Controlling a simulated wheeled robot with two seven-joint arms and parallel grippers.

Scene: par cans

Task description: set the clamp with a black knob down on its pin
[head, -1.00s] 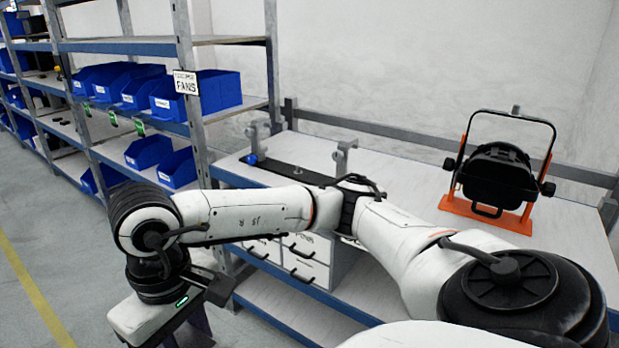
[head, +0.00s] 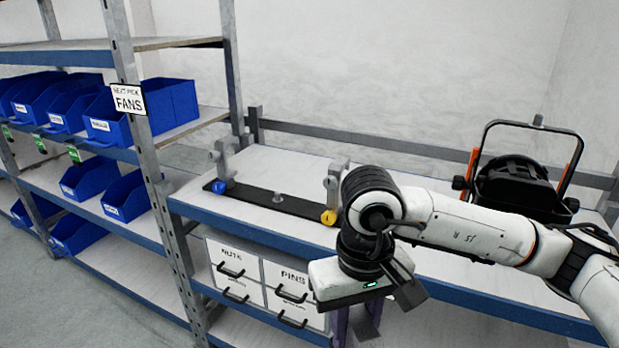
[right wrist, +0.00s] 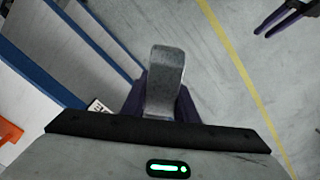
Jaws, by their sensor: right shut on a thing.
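My right gripper (head: 357,325) hangs low in front of the bench in the head view, pointing down. It is shut on a grey metal clamp (right wrist: 165,75), whose hooked body shows between the purple fingers in the right wrist view. The clamp's black knob is not visible. A black strip (head: 250,196) lies on the bench, with a bare upright pin (head: 278,197) near its middle. A clamp with a blue knob (head: 222,187) stands at its left end, and one with a yellow knob (head: 329,217) at its right. My left gripper (right wrist: 261,31) shows at the wrist view's upper right, fingers apart and empty.
A black floodlight (head: 515,183) stands on the bench at the right. Drawers (head: 265,280) and the bench's blue front edge (head: 255,232) lie near my right gripper. A shelf rack with blue bins (head: 165,108) stands left. The bench top between strip and floodlight is partly hidden by my arm.

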